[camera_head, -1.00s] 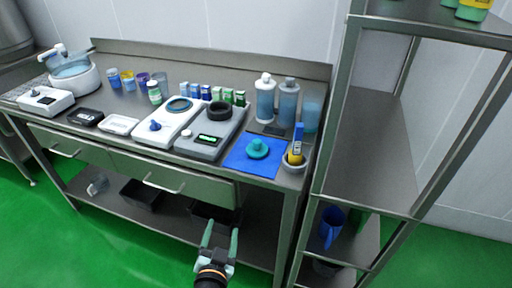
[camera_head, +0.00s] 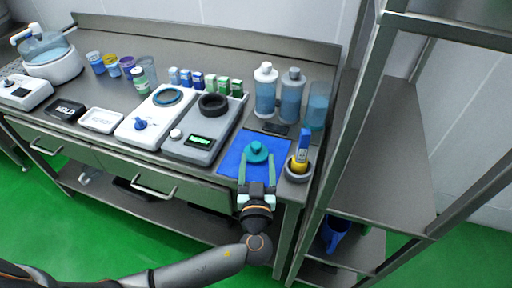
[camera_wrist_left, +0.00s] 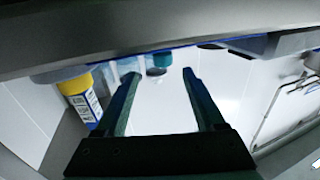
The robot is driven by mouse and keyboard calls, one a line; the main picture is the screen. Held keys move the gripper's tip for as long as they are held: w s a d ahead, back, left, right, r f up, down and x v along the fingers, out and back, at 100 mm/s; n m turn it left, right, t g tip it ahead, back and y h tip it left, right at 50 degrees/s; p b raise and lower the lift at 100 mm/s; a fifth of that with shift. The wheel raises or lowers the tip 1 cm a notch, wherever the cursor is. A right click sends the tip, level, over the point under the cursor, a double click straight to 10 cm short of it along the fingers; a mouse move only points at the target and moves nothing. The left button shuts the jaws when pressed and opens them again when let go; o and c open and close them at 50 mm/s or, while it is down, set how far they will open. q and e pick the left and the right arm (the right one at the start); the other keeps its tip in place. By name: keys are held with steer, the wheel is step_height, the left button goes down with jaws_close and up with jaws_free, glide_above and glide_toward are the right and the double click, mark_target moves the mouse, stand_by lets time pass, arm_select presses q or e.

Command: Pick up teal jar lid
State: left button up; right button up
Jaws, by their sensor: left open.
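The teal jar lid (camera_head: 256,148), round with a raised knob, lies on the blue mat (camera_head: 278,171) at the right end of the steel table. It also shows in the left wrist view (camera_wrist_left: 162,60), beyond the fingertips. My left gripper (camera_head: 257,159) is open and empty at the near side of the lid. Its two green fingers point toward the lid, one on each side of it in the head view. In the left wrist view my fingers (camera_wrist_left: 155,74) are spread with nothing between them. My right gripper is not in view.
Right of the mat, a blue and yellow device (camera_head: 302,150) stands in a grey round holder. A grey scale (camera_head: 205,140) is left of the mat. Two bottles (camera_head: 265,90) and a blue beaker (camera_head: 317,106) stand behind. A metal shelf rack (camera_head: 390,160) rises at the right.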

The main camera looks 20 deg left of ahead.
mark_target(256, 145)
arm_select(q)
steer(key=shift+w+a, duration=0.25)
steer(key=shift+w, duration=0.45)
steer(key=p+x, duration=0.1)
steer(key=x, duration=0.1)
steer(key=p+x, duration=0.1)
steer(key=x, duration=0.1)
steer(key=shift+w+a+r, duration=0.15)
steer(key=shift+a, duration=0.15)
steer(key=shift+w, duration=0.4)
jaws_close()
